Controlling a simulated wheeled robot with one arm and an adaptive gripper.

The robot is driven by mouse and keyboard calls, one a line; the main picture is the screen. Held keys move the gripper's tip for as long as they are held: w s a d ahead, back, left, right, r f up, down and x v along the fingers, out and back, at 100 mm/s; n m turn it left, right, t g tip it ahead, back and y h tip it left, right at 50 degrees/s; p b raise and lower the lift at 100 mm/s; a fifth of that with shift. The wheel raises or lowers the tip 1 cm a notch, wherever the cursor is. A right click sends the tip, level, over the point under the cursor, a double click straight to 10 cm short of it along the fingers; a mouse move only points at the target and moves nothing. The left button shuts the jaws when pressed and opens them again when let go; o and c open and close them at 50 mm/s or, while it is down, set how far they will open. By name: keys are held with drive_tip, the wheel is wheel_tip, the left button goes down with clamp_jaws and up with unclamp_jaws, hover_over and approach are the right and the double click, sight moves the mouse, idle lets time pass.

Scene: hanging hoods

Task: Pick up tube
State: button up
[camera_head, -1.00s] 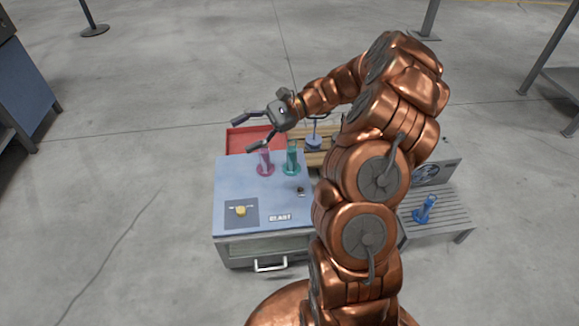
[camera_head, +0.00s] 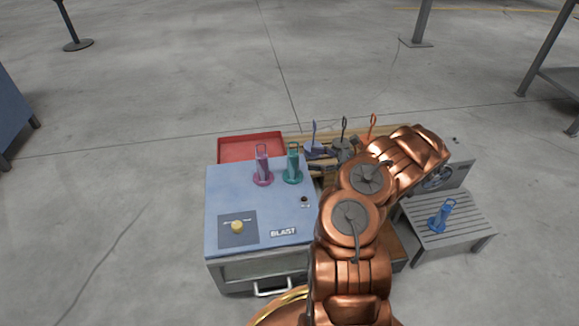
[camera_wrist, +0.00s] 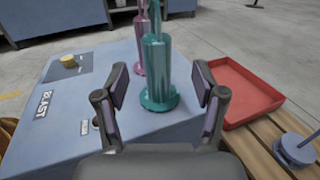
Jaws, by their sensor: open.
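A teal tube (camera_head: 293,163) and a pink tube (camera_head: 262,166) stand upright on round bases on top of the blue box (camera_head: 222,194). A blue tube (camera_head: 441,216) stands on a grey slatted table at the right. In the wrist view my gripper (camera_wrist: 162,92) is open and empty, facing the teal tube (camera_wrist: 156,66), which appears between the two fingertips, without visible contact. The pink tube (camera_wrist: 139,46) is partly hidden behind it. In the head view my gripper is largely hidden by my arm.
The box has a yellow knob (camera_head: 237,227), a "BLAST" label and a front handle. A red tray (camera_head: 250,146) lies behind it. Beside the tray, a wooden slatted surface holds stands with upright loops, including a purple one (camera_wrist: 297,148). The slatted table (camera_head: 459,224) stands right of my arm.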

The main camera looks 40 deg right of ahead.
sight(293, 156)
drive_tip(key=shift+b+x, duration=1.6)
drive_tip(key=shift+x, duration=2.05)
drive_tip(key=shift+s+a, duration=0.15)
clamp_jaws()
